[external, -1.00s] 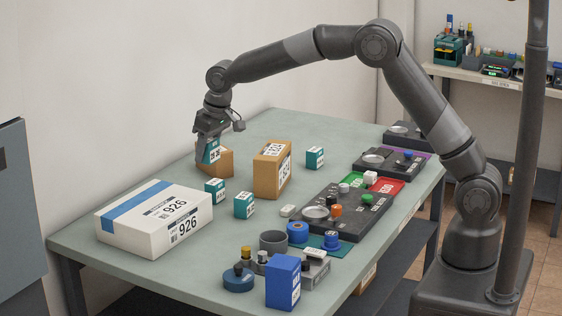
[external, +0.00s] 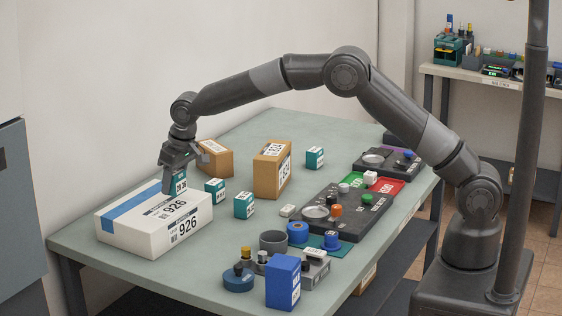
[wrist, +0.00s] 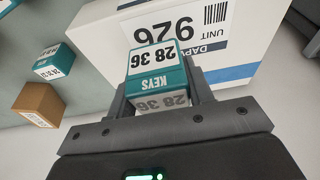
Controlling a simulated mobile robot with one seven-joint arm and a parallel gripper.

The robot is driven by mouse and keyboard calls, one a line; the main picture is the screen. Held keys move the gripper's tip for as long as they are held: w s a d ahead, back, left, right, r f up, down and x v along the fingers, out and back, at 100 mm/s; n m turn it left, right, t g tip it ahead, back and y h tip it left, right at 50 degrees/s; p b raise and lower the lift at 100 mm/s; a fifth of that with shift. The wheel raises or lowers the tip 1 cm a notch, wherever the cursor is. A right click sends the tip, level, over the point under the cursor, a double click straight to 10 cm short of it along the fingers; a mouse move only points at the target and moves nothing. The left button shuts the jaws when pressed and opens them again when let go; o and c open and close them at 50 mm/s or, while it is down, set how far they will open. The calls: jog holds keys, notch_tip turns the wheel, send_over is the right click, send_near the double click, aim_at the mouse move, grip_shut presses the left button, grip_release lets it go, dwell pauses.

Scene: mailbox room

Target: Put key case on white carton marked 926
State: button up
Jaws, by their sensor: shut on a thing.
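The white carton marked 926 (external: 128,226) lies flat on the table at the left, with a blue band across its top. My gripper (external: 178,187) is shut on a teal and white key case (external: 180,181) over the back part of the carton's top. In the wrist view the key case (wrist: 155,60), marked KEYS and 28 36, sits between both fingers, with the carton (wrist: 255,38) behind it. I cannot tell whether the case touches the carton top.
Similar teal cases (external: 215,187) (external: 244,205) stand just right of the carton. Brown boxes (external: 215,158) (external: 270,168) stand behind them. A blue box (external: 283,281) and round containers (external: 238,279) are at the front. The table's left part behind the carton is clear.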

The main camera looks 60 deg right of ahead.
aim_at(175, 191)
jog(key=shift+f, duration=1.55)
jog(key=shift+f, duration=0.1)
jog(key=o, duration=1)
